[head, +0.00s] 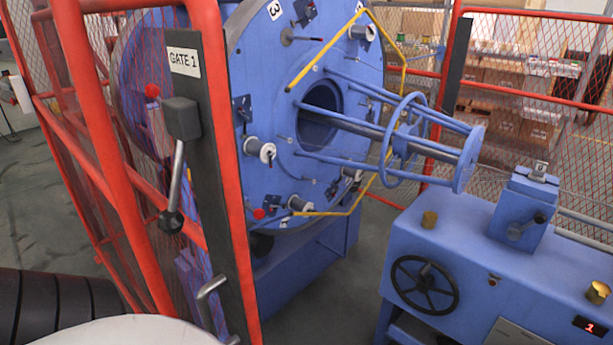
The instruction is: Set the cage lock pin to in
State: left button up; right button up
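The large blue round cage (290,100) of the strander stands behind a red mesh gate, with bobbins and a yellow wire path on its face. I cannot tell for sure which part is the cage lock pin. A red knob (152,91) shows behind the mesh on the left, and another small red knob (258,213) shows low by the cage's edge. Whether either is a pin, and whether it is in or out, cannot be told. Neither of my grippers is in view.
The gate post labelled GATE 1 (184,62) has a grey latch box and a lever with a black knob (171,221), in front of the cage. A blue machine bench (465,240) with a black handwheel (424,285) stands at right. Grey floor lies between.

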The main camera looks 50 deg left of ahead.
aim_at(259, 213)
jog(key=i, duration=1.2)
jog(key=u, duration=1.65)
